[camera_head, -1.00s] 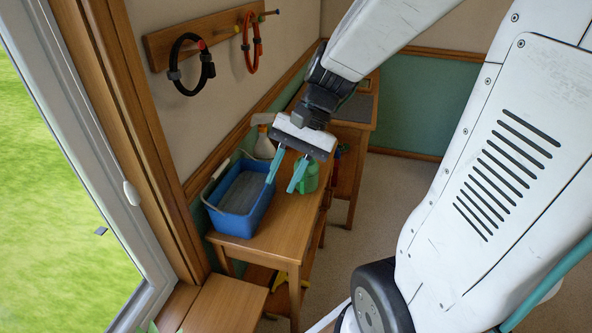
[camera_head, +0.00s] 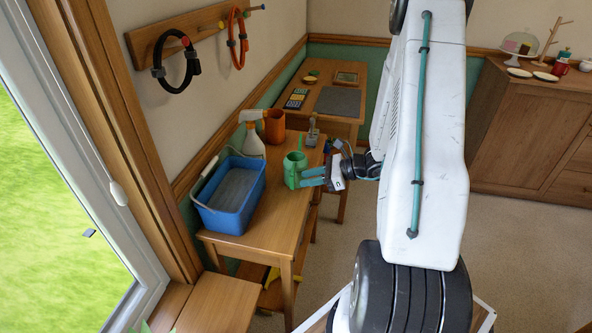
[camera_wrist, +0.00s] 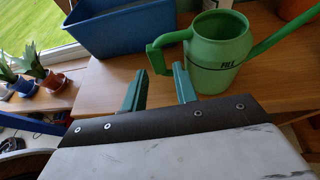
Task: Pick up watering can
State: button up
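The green watering can (camera_head: 294,162) stands upright on the wooden table, right of the blue tub. In the wrist view my gripper (camera_wrist: 160,69) is open, and the handle appears in line with the gap between the fingertips. I cannot tell whether the handle is between them.
The blue tub (camera_head: 231,218) stands left of the can on the table (camera_head: 262,241). A spray bottle (camera_head: 253,142), an orange pot (camera_head: 274,126) and a small trowel-like tool (camera_head: 313,132) stand behind. Potted plants (camera_wrist: 20,92) show at the left in the wrist view.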

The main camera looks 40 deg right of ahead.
aim_at(292, 185)
jog(key=x, duration=0.3)
jog(key=f+x, duration=0.1)
jog(key=x, duration=0.1)
jog(key=shift+a+f, duration=0.2)
jog(key=shift+a, duration=0.05)
jog(key=shift+w+a+f, duration=0.1)
jog(key=shift+w+a, duration=0.1)
jog(key=shift+w, duration=0.05)
grip_shut()
